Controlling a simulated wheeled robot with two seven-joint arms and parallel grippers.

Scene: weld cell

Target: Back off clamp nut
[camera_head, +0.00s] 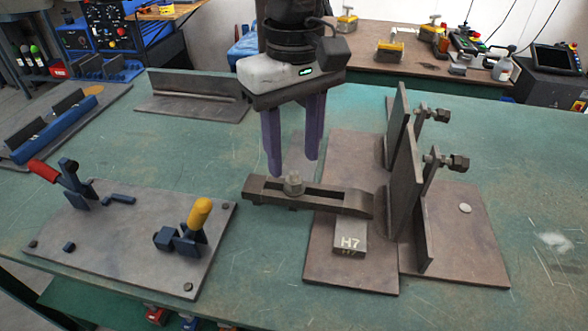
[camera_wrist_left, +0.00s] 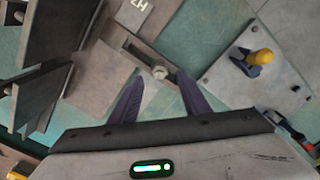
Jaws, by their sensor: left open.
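The clamp nut (camera_head: 293,184) is a grey hex nut on a slotted dark steel clamp bar (camera_head: 340,199). The bar's right end rests by a block marked H7 (camera_head: 350,238). My left gripper (camera_head: 295,168) points down with its two purple fingers apart, just above and behind the nut as the head view shows it. In the left wrist view the nut (camera_wrist_left: 159,72) shows ahead of the open fingertips (camera_wrist_left: 157,82), with nothing between them. Whether the fingers reach down to the nut's height is hard to tell. My right gripper does not show.
Upright steel plates with bolts (camera_head: 408,185) stand right of the bar on a base plate (camera_head: 465,240). A fixture plate (camera_head: 130,250) with red-handled and yellow-handled toggle clamps lies at left. An angle piece (camera_head: 195,95) lies behind. Green tabletop is clear at far right.

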